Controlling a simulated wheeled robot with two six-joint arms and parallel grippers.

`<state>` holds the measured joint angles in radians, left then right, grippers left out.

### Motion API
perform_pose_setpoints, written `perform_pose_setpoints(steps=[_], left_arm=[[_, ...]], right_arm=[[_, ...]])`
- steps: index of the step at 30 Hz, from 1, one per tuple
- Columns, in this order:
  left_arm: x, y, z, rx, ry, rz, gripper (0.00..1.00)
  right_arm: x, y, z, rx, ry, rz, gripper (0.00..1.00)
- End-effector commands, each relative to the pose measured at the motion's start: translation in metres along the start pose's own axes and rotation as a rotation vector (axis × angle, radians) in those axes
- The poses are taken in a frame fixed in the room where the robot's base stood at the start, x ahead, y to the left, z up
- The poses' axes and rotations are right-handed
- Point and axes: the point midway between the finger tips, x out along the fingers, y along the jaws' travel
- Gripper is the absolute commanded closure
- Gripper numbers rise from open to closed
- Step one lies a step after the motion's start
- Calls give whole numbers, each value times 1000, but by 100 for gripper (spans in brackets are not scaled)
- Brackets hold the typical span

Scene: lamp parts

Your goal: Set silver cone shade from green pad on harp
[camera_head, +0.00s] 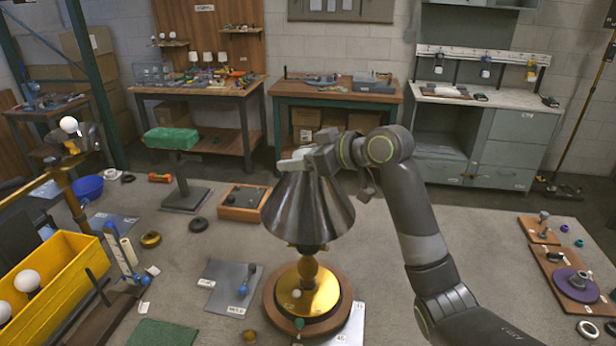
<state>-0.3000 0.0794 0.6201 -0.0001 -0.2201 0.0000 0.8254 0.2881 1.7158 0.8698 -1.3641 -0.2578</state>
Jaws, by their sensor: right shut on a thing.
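The silver cone shade (308,208) hangs upright, narrow end up, over the brass lamp stem (309,268). My right gripper (306,160) is shut on the top of the shade, with its arm coming in from the right. The lamp stands on a round wooden base with a brass plate (318,296). The harp is hidden by the shade, so I cannot tell whether the shade rests on it. My left gripper is not in view.
A yellow crate (75,245) with white bulbs stands at left. A grey mat (218,272) with a small blue-ended part lies left of the lamp. An orange tray (230,214) is behind it. Wooden boards with parts (545,265) lie at right. Workbenches line the back.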

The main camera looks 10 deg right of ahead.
Motion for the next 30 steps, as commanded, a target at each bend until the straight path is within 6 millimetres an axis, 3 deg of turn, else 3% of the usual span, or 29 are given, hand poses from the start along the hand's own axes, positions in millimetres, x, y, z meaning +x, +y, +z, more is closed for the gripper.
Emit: perform_pose_setpoints(steps=[7, 19, 30], left_arm=[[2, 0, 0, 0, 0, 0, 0], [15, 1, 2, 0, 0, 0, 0], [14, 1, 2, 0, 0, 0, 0]], right_arm=[[1, 0, 2, 0, 2, 0, 97], [10, 0, 23, 1, 2, 0, 97], [10, 0, 23, 0, 2, 0, 97]])
